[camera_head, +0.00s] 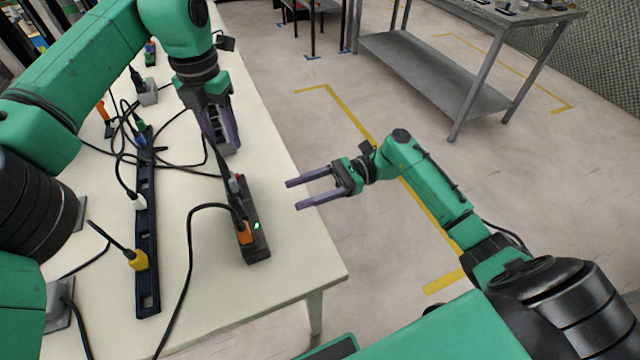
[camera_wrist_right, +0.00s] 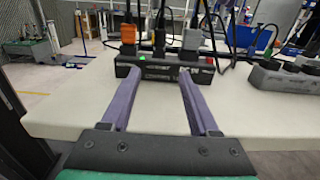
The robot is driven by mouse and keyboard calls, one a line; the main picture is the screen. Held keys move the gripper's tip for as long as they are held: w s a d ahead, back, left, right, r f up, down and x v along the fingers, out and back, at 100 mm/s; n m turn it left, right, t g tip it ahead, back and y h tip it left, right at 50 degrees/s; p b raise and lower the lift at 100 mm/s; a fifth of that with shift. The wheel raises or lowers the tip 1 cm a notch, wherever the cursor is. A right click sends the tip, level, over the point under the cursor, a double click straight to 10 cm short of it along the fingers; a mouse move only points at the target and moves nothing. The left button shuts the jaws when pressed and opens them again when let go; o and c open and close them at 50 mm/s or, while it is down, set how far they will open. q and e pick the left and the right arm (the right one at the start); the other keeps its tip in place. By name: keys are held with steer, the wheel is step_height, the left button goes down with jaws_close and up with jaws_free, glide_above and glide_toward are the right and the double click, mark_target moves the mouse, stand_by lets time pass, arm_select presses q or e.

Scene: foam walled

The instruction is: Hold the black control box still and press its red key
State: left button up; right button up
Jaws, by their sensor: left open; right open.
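The black control box (camera_head: 255,240) lies near the table's right edge. An orange plug (camera_head: 245,233) and a grey plug (camera_head: 235,186) stand in it, and a green light (camera_head: 257,226) glows near its near end. The right wrist view shows the box (camera_wrist_right: 155,72) ahead, beyond the fingertips. My right gripper (camera_head: 291,194) is open and empty, right of the box and apart from it, fingers pointing at it. My left gripper (camera_head: 222,145) is open, pointing down beyond the box's far end; its fingers partly overlap in view.
A long dark power strip (camera_head: 147,225) with white and yellow plugs lies left of the box. Black cables cross the table (camera_head: 210,310) and run to the box. A grey socket block (camera_wrist_right: 285,80) shows at the right wrist view's right. A metal bench (camera_head: 440,80) stands beyond clear floor.

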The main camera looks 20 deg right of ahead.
mark_target(246, 212)
steer(key=a, duration=1)
steer(key=shift+a, duration=0.3)
jaws_close()
arm_select(q)
jaws_close()
arm_select(e)
steer(key=shift+f, duration=0.1)
stand_by(0.8)
